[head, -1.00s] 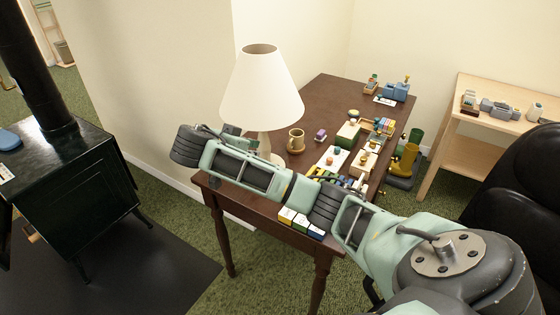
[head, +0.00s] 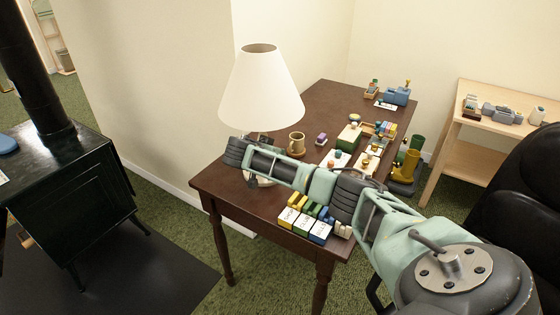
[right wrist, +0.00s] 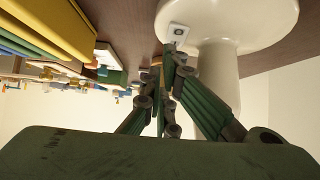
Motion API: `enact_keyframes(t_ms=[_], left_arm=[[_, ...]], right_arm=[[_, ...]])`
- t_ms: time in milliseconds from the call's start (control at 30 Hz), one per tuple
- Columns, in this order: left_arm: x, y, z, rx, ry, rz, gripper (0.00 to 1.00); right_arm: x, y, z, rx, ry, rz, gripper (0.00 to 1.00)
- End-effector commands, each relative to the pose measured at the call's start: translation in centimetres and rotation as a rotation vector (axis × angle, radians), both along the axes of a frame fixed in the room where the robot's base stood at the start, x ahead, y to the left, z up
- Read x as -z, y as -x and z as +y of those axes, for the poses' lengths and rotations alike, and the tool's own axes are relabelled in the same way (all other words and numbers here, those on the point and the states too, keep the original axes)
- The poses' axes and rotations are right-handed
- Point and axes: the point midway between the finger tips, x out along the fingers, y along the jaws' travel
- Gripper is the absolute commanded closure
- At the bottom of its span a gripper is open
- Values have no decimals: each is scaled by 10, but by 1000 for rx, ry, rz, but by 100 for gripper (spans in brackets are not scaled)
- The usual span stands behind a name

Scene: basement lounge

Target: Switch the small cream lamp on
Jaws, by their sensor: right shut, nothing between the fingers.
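The cream lamp (head: 261,90) stands on the dark wooden table, its shade pale with no clear glow. My right arm crosses in front of its stem and partly hides its base. In the right wrist view the round cream lamp base (right wrist: 240,22) fills the top, with a small pale switch plate (right wrist: 178,31) bearing a dark spot. My right gripper (right wrist: 172,57) is shut and empty, its fingertips close to the switch plate. I cannot tell whether they touch it. My left gripper is not in view.
The table (head: 325,95) also holds a tan mug (head: 296,143), several boxes and small items near the lamp. Yellow, green and blue boxes (head: 305,225) lie at its front edge, below my arm. A black stove (head: 70,190) stands left, a black chair (head: 525,180) right.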

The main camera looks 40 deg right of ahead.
Motion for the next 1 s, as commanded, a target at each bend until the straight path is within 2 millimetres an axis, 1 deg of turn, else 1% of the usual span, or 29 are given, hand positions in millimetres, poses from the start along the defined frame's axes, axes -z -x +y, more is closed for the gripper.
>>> enact_keyframes(t_ms=[33,167,533,733,1000], left_arm=[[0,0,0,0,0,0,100],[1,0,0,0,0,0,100],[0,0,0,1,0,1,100],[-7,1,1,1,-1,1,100],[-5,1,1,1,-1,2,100]], right_arm=[[2,-1,-3,1,1,0,100],[5,-2,-7,0,1,-2,100],[6,-2,-8,1,-9,1,100],[14,-3,-12,2,-95,27,100],[15,-3,-12,0,-90,28,100]])
